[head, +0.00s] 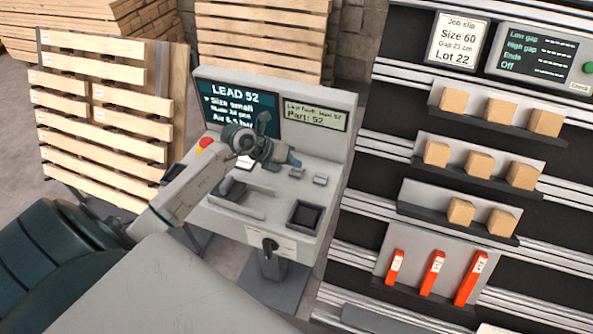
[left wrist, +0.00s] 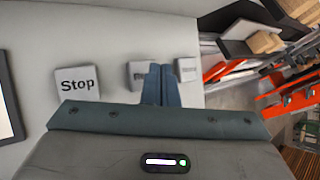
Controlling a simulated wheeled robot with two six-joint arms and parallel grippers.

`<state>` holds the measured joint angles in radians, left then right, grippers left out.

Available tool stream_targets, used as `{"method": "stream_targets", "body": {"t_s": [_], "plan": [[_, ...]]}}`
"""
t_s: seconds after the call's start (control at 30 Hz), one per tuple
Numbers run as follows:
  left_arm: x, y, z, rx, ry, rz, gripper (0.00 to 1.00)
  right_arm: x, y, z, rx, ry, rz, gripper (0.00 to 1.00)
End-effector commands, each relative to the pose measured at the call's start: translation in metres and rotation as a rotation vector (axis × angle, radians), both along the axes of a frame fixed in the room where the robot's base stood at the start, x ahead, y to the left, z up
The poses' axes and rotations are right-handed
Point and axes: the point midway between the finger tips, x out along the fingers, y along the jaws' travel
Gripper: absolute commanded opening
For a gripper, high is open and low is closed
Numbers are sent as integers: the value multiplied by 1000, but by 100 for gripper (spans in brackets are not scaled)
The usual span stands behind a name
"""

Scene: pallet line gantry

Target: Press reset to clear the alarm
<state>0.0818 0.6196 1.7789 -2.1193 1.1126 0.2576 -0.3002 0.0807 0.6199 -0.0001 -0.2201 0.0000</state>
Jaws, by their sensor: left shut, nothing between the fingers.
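The console (head: 335,160) has a dark screen (head: 224,98) headed "LEAD 52" and a smaller pale screen (head: 318,115) ending in "Part: 52". Small grey buttons (head: 320,180) sit on its sloped panel. In the left wrist view a "Stop" button (left wrist: 77,82) is left of my fingers. Contact cannot be told.
A red knob (head: 205,143) is left of my arm. A rack (head: 400,200) with wooden blocks and red pieces stands right. Pallets (head: 105,110) stand left.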

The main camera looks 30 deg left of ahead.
Motion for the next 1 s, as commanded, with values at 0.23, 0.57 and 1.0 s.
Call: {"method": "stream_targets", "body": {"t_s": [0.23,0.57,1.0], "plan": [[0,0,0,0,0,0,0,0,0,0,0,0,0,36],[0,0,-9,0,0,0,0,0,0,-7,0,0,0,36],[0,0,-9,0,0,0,0,0,0,-7,0,0,0,36]]}}
